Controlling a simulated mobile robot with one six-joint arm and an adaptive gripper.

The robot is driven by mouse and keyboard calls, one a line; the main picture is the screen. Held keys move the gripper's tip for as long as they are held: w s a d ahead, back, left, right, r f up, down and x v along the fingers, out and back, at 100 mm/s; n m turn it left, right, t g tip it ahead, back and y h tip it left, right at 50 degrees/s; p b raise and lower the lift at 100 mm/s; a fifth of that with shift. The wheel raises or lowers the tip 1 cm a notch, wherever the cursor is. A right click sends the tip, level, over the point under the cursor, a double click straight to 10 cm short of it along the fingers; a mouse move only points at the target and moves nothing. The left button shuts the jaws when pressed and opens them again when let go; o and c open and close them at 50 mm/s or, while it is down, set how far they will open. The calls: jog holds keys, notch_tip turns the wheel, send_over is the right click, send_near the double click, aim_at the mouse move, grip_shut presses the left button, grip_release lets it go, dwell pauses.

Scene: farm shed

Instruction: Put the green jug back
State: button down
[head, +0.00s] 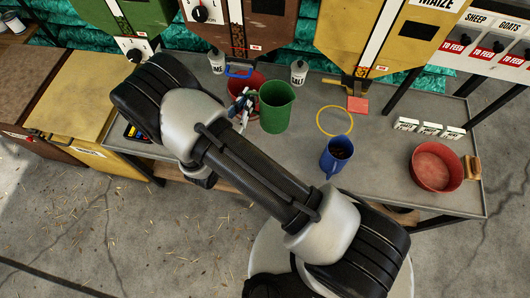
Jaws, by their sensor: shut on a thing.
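The green jug (276,107) is upright over the grey bench (290,158), at the middle of the head view. My gripper (246,104) is at the jug's left side and is shut on it, seemingly at the handle; the exact grip is small and partly hidden. I cannot tell whether the jug's base touches the bench. A yellow ring outline (334,121) is marked on the bench to the right of the jug, and nothing stands in it.
A blue jug (334,158) with dark contents stands just below the ring. A red bowl (436,168) and a brush (471,168) are at the right. A red container (245,86), white bottles (298,71) and a yellow hopper (375,35) are behind.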

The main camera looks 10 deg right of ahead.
jog(key=shift+n+t+y, duration=0.3)
jog(key=shift+n+y, duration=0.1)
jog(key=shift+y, duration=0.1)
jog(key=f+b, duration=0.2)
jog(key=f, duration=0.5)
jog(key=a+f+b, duration=0.1)
jog(key=f+b, duration=0.2)
jog(key=f, duration=0.5)
jog(key=a+f+b, duration=0.1)
jog(key=f+b, duration=0.2)
jog(key=f, duration=0.4)
jog(key=shift+s+a+f, duration=0.2)
jog(key=shift+a+f, duration=0.05)
jog(key=shift+f, duration=0.1)
jog(key=c, duration=2.1)
grip_release()
jog(key=shift+f, duration=0.1)
jog(key=shift+c, duration=0.2)
jog(key=o, duration=0.4)
